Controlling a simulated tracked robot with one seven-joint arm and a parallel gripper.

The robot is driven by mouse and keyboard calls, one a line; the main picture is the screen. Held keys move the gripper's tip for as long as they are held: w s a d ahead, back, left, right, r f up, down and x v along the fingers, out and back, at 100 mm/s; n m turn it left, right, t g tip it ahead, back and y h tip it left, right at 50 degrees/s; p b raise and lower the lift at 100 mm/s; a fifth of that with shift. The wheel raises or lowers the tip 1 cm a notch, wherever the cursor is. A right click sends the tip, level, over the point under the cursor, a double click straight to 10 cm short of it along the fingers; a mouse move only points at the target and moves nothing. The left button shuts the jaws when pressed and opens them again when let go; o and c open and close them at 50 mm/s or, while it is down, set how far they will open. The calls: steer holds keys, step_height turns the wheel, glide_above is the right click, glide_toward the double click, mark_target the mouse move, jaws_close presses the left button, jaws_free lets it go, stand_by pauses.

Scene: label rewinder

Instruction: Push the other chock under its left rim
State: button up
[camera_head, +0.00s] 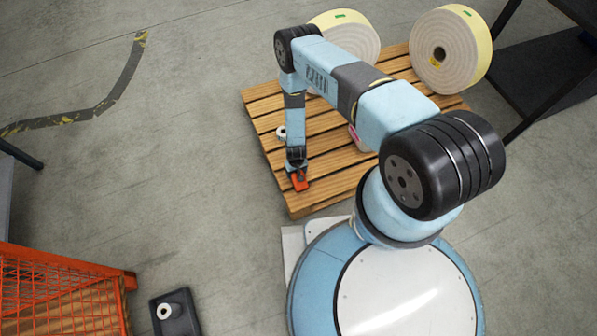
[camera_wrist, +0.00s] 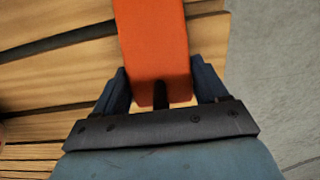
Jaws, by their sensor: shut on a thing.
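My gripper (camera_head: 298,171) is low over the front left part of the wooden pallet, shut on an orange chock (camera_head: 300,183). In the wrist view, the chock (camera_wrist: 152,45) runs up out of the frame from between the two fingers of my gripper (camera_wrist: 160,80). I cannot tell whether it touches the slats. A large pale roll with a yellow outer layer (camera_head: 452,48) stands at the back right of the pallet. A similar roll (camera_head: 352,38) stands further left, partly hidden by my arm. No second chock can be made out.
The slatted pallet (camera_head: 268,118) has bare slats at its left. A small white roll (camera_head: 281,132) lies near its left edge. Something pink (camera_head: 357,139) is mostly hidden behind my arm. An orange mesh crate (camera_head: 60,290) and black tray (camera_head: 187,322) stand front left.

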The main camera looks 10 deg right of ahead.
steer(key=o, duration=1.3)
steer(key=r, duration=1.3)
steer(key=shift+w+a+r, duration=0.2)
steer(key=shift+w+r, duration=0.15)
steer(key=shift+w, duration=0.05)
